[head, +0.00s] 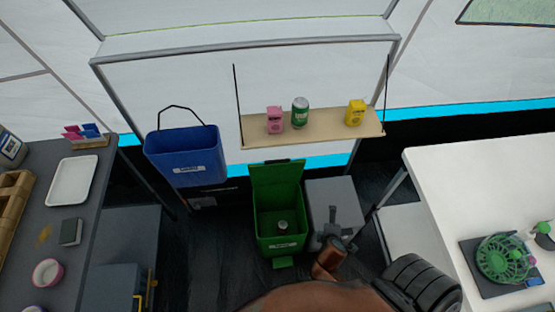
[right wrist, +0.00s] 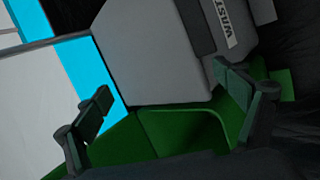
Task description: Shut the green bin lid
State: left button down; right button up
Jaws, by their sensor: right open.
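The green bin (head: 281,244) stands on the dark floor in the middle of the head view. Its lid (head: 277,176) is open and stands upright at the back. A small grey-white item (head: 283,225) lies inside the bin. My right gripper (head: 330,228) is just right of the bin, over the grey box, and looks empty. In the right wrist view its two fingers (right wrist: 162,84) are spread apart, with part of the green bin (right wrist: 165,130) showing between and below them. My left gripper is not in view.
A grey box (head: 333,192) stands close against the bin's right side; it also shows in the right wrist view (right wrist: 150,50). A blue bin (head: 185,155) hangs at the left. A wooden shelf (head: 310,132) with small containers hangs above. Tables stand on both sides.

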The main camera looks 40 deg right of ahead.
jog(key=w+r+n+t+h, duration=0.3)
jog(key=w+r+n+t, duration=0.1)
jog(key=w+r+n, duration=0.5)
jog(key=n+t, duration=0.6)
jog(key=n, duration=0.6)
send_near(277, 161)
jog(key=x, duration=0.3)
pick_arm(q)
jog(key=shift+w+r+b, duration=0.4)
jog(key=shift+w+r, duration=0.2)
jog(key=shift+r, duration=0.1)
pick_arm(e)
jog(key=shift+y, duration=0.3)
jog(key=x, duration=0.7)
jog(key=shift+w+d+r, duration=0.1)
jog(key=shift+w+d, duration=0.05)
jog(key=shift+d, duration=0.15)
jog(key=shift+c, duration=0.3)
jog(key=c, duration=1.7)
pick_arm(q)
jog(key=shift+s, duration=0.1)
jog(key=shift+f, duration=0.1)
